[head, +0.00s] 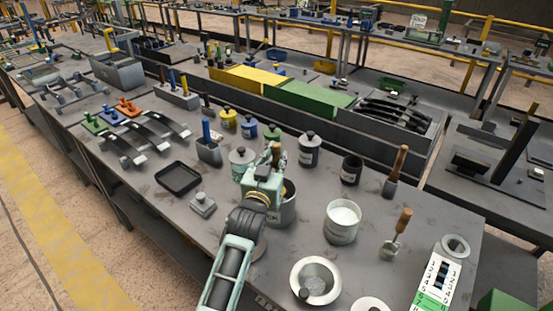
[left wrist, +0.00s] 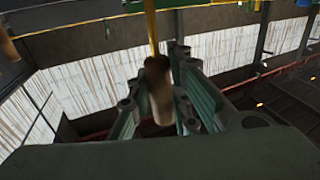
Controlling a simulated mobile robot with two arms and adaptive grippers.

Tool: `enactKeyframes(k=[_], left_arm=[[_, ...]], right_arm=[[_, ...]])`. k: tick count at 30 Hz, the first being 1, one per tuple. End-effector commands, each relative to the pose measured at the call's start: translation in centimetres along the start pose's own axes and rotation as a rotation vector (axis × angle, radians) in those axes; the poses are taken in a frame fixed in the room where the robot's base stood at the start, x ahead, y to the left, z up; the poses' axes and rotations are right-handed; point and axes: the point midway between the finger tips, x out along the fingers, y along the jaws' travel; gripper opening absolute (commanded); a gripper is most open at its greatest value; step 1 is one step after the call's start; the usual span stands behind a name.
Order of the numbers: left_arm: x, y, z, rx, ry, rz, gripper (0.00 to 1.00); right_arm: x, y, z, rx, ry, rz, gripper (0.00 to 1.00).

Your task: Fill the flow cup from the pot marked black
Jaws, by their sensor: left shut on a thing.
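My left gripper (head: 268,172) is shut on an upright wooden handle (head: 276,153). The handle also shows between the fingers in the left wrist view (left wrist: 160,88). The lower part of the held tool is hidden. A grey metal pot (head: 287,214) stands directly behind and below the gripper. The end of its lettering, "CK", shows, and the gripper covers much of it. A wide-rimmed metal cup (head: 332,272) stands at the front. A smaller round-rimmed metal piece (head: 456,244) stands at the right. I cannot tell which is the flow cup. My right gripper is not in view.
An open pot with pale contents (head: 342,236) stands right of the gripper. Lidded tins (head: 309,151) stand behind. A black tray (head: 180,190) and grey block (head: 202,206) lie left, with bare bench around them.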

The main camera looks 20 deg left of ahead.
Motion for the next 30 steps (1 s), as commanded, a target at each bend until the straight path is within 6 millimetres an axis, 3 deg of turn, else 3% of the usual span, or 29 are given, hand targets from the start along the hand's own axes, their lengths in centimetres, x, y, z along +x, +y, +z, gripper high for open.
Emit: enactKeyframes(k=[24,30], left_arm=[[0.0,0.0,-5.4,0.000,0.003,0.000,0.00],[0.0,0.0,-5.8,0.000,0.003,0.000,0.00]], right_arm=[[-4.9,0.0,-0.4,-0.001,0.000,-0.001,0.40],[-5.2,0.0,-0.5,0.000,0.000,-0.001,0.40]])
